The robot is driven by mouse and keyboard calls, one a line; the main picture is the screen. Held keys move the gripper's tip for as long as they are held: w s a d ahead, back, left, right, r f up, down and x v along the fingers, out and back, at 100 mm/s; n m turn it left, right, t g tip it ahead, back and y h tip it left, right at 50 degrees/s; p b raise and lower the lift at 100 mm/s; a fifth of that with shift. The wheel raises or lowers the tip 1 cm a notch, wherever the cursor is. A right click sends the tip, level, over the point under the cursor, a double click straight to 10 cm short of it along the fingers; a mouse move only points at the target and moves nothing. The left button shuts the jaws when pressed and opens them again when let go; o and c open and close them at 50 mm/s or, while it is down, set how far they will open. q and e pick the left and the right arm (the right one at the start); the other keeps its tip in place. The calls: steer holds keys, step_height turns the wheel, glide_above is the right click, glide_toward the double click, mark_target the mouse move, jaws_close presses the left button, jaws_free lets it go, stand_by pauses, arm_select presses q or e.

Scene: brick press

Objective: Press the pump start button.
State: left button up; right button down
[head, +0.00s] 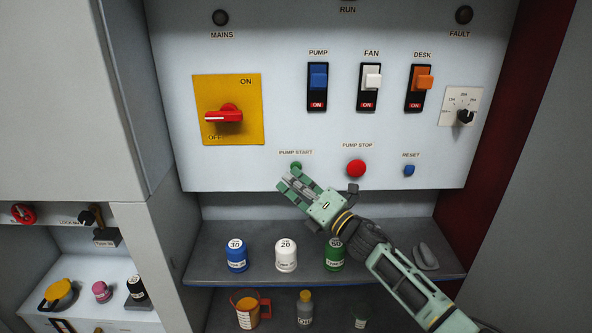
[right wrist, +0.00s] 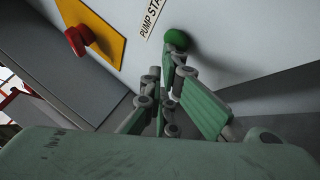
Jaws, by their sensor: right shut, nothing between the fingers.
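The green pump start button (head: 296,165) sits under the PUMP START label (head: 296,153) on the pale control panel. In the head view it is partly hidden by my right gripper (head: 288,178). The button also shows in the right wrist view (right wrist: 177,40), just beyond the fingertips. My right gripper is shut and empty, its tips right at the button. I cannot tell whether they touch it or how far it is pushed in. My left gripper is not in view.
The red pump stop button (head: 356,168) and blue reset button (head: 409,170) lie to the right. The red mains switch (head: 224,115) points to OFF on its yellow plate. Below, a grey shelf (head: 205,274) holds blue, white and green containers near my right arm.

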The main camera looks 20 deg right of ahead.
stand_by(0.5)
steer(key=shift+s+a+p, duration=0.2)
steer(key=shift+s+p, duration=0.15)
steer(key=shift+s, duration=0.5)
steer(key=s, duration=0.2)
steer(key=s+a+p, duration=0.1)
steer(key=s, duration=0.1)
steer(key=shift+s+a, duration=0.2)
steer(key=shift+s, duration=0.2)
steer(key=shift+f, duration=0.1)
